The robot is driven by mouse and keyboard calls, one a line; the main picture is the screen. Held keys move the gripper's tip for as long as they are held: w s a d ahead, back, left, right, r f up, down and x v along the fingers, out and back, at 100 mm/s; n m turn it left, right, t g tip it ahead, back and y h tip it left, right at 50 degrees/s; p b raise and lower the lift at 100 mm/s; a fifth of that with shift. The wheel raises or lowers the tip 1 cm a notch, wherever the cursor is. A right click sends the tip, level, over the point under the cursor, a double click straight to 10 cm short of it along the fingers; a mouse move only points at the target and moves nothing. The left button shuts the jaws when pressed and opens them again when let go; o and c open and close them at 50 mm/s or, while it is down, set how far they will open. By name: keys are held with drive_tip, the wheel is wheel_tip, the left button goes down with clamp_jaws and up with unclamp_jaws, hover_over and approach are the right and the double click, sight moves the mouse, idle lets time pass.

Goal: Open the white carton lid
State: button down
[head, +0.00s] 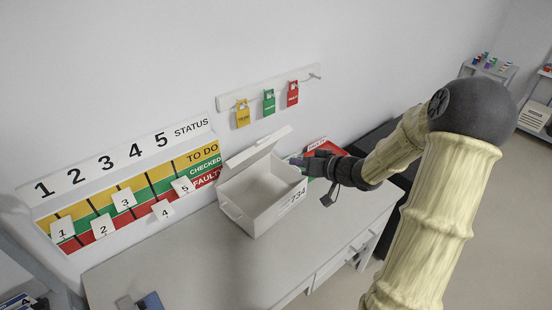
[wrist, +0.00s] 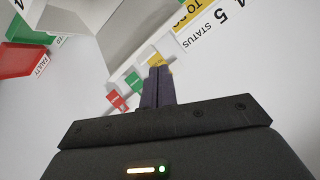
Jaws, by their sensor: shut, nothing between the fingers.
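The white carton (head: 250,218) stands on the grey table, with "734" on its front right side. Its lid (head: 253,152) is raised, tilted up and back towards the wall, and the empty inside shows. My gripper (head: 294,161) is at the carton's right end, beside the raised lid; I cannot tell whether it touches the carton. In the wrist view my gripper (wrist: 160,70) has its two dark fingers together with nothing between them. A pale white surface, probably part of the carton (wrist: 125,25), shows beyond the fingers at the top.
A status board (head: 130,190) with numbered cards leans at the wall to the left. Yellow, green and red tags (head: 268,102) hang from a rail above. A red item (head: 325,145) lies behind my gripper. The table front (head: 190,265) is mostly clear, with a blue item (head: 150,301) at its edge.

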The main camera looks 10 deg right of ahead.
drive_tip(key=w+d+f+m+t+y+b, duration=0.1)
drive_tip(key=w+f+m+t+y+b, duration=0.1)
drive_tip(key=w+f+m+t+b, duration=0.1)
drive_tip(key=w+f+m+t+y+b, duration=0.2)
drive_tip(key=w+f+m+t+b, duration=0.1)
drive_tip(key=f+m+t+b, duration=0.3)
wheel_tip(320, 180, down, 5)
drive_tip(key=m+b, duration=0.2)
drive_tip(key=m, duration=0.2)
drive_tip(key=shift+w+d+f+y, duration=0.15)
drive_tip(key=shift+w+d+y, duration=0.15)
drive_tip(key=shift+w+d, duration=0.1)
drive_tip(key=shift+a, duration=0.15)
drive_tip(key=p, duration=0.5)
approach(264, 141)
drive_tip(key=x, duration=0.6)
drive_tip(key=shift+w+a, duration=0.1)
drive_tip(key=shift+w, duration=0.3)
drive_tip(key=shift+a, duration=0.1)
